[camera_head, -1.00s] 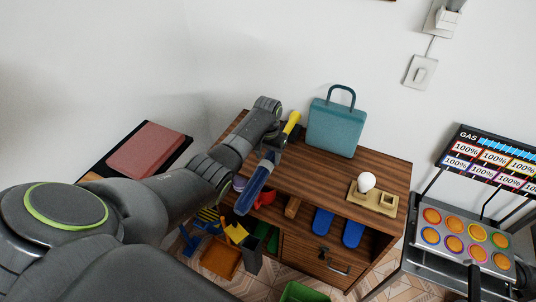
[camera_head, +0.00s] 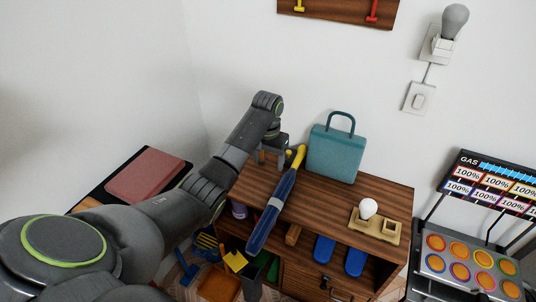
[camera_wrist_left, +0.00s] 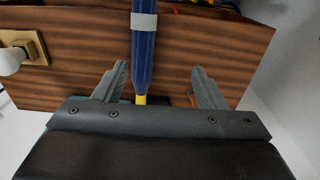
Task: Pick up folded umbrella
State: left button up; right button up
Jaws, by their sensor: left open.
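The folded umbrella (camera_head: 272,213) is dark blue with a grey band and a yellow handle. It lies on the wooden cabinet top (camera_head: 330,187), its blue end reaching past the front edge. My left gripper (camera_head: 272,158) is open beside the yellow handle end, left of it in the head view. In the left wrist view the umbrella (camera_wrist_left: 143,55) runs down toward the gap between the open fingers (camera_wrist_left: 160,67), nearer the left finger. The yellow end is partly hidden behind the gripper body. Nothing shows gripped. My right gripper is not in view.
A teal handbag (camera_head: 336,150) stands right behind the umbrella's handle. A bulb (camera_head: 368,208) on a wooden base sits further right on the top. Blue slippers (camera_head: 324,249) and other items fill the shelves below. A gas display (camera_head: 492,180) stands at right.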

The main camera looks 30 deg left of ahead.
aim_at(256, 242)
jog(key=k+l, duration=0.2)
jog(key=l, duration=0.2)
jog(key=k+l, duration=0.45)
jog(key=l, duration=0.3)
